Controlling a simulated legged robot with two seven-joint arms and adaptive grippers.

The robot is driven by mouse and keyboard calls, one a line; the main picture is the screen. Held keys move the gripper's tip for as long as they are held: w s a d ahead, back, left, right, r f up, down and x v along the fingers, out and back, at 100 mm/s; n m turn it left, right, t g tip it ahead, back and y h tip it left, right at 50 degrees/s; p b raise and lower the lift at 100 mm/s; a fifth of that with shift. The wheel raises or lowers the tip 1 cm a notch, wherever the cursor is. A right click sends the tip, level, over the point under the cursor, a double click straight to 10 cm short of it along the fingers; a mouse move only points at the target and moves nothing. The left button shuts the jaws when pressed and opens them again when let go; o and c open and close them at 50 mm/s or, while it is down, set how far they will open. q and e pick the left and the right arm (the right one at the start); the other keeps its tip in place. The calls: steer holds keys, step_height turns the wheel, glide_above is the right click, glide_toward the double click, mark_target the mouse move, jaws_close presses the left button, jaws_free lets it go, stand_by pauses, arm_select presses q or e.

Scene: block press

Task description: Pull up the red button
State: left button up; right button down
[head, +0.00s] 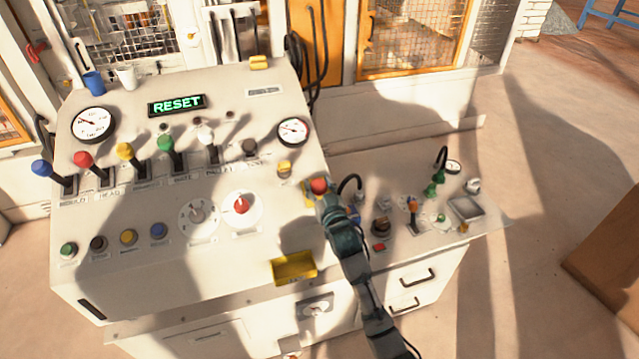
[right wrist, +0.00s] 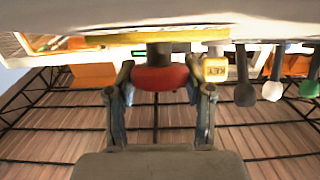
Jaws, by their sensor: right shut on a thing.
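The red button (head: 319,185) is a mushroom-shaped knob at the right edge of the sloped white console (head: 130,285). In the right wrist view the red button (right wrist: 160,78) sits on a dark stem between the two fingers. My right gripper (head: 322,197) reaches in from the lower right and is at the button. In the right wrist view my right gripper (right wrist: 160,92) is shut on the red button, with one finger on each side. The arm hides part of the button's base in the head view. My left gripper is not in view.
A small yellow knob (head: 285,167) stands just left of the button. Several coloured levers, such as a green one (head: 166,143), stand further left. A lit RESET display (head: 177,105) is above. A lower side panel with small controls lies right, including a green lever (head: 433,184).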

steer(key=shift+r, duration=0.45)
steer(key=c, duration=0.9)
jaws_free()
steer(key=o, duration=0.4)
steer(key=shift+a, duration=0.1)
steer(key=shift+o, duration=0.4)
steer(key=shift+w+f, duration=0.15)
steer(key=shift+f, duration=0.1)
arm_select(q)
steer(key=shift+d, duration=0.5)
arm_select(e)
steer(key=v, duration=1.2)
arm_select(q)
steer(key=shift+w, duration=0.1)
